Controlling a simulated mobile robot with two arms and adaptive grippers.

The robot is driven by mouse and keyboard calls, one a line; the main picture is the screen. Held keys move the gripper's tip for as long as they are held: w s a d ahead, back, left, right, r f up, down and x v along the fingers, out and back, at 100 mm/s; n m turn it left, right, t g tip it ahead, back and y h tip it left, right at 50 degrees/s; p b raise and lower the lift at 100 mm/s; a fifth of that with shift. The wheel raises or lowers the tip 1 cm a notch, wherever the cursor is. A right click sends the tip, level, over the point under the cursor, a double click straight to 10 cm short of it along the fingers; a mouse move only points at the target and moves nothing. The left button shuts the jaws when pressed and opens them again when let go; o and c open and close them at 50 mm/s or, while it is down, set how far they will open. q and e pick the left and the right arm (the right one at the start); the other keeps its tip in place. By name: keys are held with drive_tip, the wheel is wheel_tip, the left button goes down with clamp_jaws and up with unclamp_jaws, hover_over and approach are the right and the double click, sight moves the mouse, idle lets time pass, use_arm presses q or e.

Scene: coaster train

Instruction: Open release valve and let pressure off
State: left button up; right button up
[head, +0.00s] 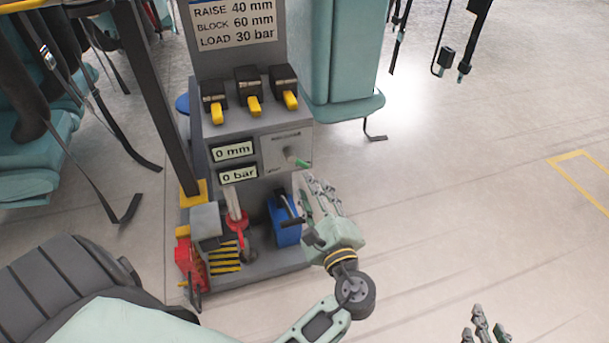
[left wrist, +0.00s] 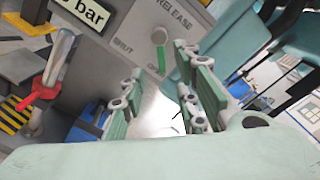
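The release valve (head: 291,156) is a pale knob with a green lever on the grey control stand. In the left wrist view the release valve (left wrist: 158,38) sits under the RELEASE label, and its green lever points down at the partly hidden label beginning "OP", away from SHUT. The displays (head: 237,163) read 0 mm and 0 bar. My left gripper (head: 319,184) is open and empty, just below and right of the valve, apparently apart from it. Its spread fingers show in the left wrist view (left wrist: 160,75). My right gripper (head: 488,318) is at the bottom edge, partly cut off, its fingers apart and empty.
Several black switches with yellow levers (head: 252,105) stand above the displays. Below are a red lever (head: 238,222), a blue unit (head: 285,225) and a red jack (head: 190,262). Teal seats (head: 345,60) stand behind. The floor on the right is clear.

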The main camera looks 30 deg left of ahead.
use_arm(q)
drive_tip(key=shift+v, duration=1.65)
